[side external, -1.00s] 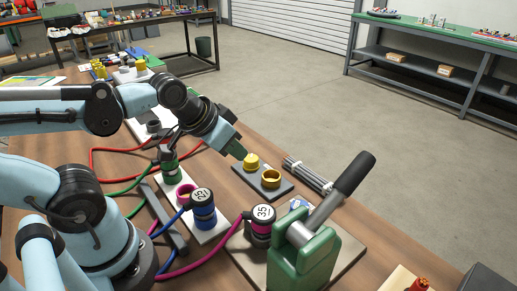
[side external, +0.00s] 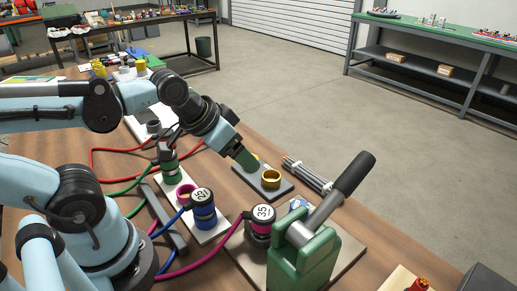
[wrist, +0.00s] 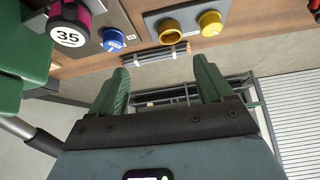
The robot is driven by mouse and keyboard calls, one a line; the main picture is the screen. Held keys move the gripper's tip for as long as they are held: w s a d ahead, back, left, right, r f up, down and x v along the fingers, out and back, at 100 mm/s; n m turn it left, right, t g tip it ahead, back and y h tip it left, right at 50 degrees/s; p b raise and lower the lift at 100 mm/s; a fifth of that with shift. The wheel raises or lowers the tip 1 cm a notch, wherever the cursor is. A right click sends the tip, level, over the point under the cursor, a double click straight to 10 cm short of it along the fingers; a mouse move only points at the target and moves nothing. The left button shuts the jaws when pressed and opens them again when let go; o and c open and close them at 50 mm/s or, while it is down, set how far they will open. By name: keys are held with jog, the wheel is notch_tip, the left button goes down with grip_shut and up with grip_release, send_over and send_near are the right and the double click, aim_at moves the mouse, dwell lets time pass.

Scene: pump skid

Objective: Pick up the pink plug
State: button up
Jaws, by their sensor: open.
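The pink plug (side external: 260,228) has a black cap with a white "35" label and a pink band. It stands upright on a pale plate beside the green lever, with a pink cable running from it. In the wrist view the pink plug (wrist: 72,25) is at the upper left, outside the space between the fingers. My gripper (side external: 244,159) has green fingers and is above and behind the plug, close to the yellow parts. In the wrist view my gripper (wrist: 161,66) is open with nothing between the fingers.
A green lever block (side external: 305,248) with a black handle stands right of the plug. A yellow ring (side external: 271,178) and grey rods (side external: 308,175) lie behind.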

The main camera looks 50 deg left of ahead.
aim_at(263, 212)
jog(key=s+d+r+m+g+h, duration=0.2)
jog(key=s+d+r+m+g, duration=0.1)
jog(key=s+d+m, duration=0.4)
jog(key=shift+n, duration=0.5)
jog(key=shift+w+d+r+x, duration=0.1)
jog(key=shift+w+x, duration=0.15)
jog(key=shift+x, duration=0.95)
jog(key=shift+w+d+r+x, duration=0.1)
jog(key=shift+w+x, duration=0.15)
jog(key=shift+x, duration=0.95)
jog(key=shift+w+d+r+x, duration=0.1)
jog(key=shift+w+x, duration=0.1)
jog(key=shift+x, duration=3.65)
jog(key=shift+d, duration=0.15)
jog(key=c, duration=1.3)
jog(key=shift+c, duration=0.2)
jog(key=shift+r, duration=0.15)
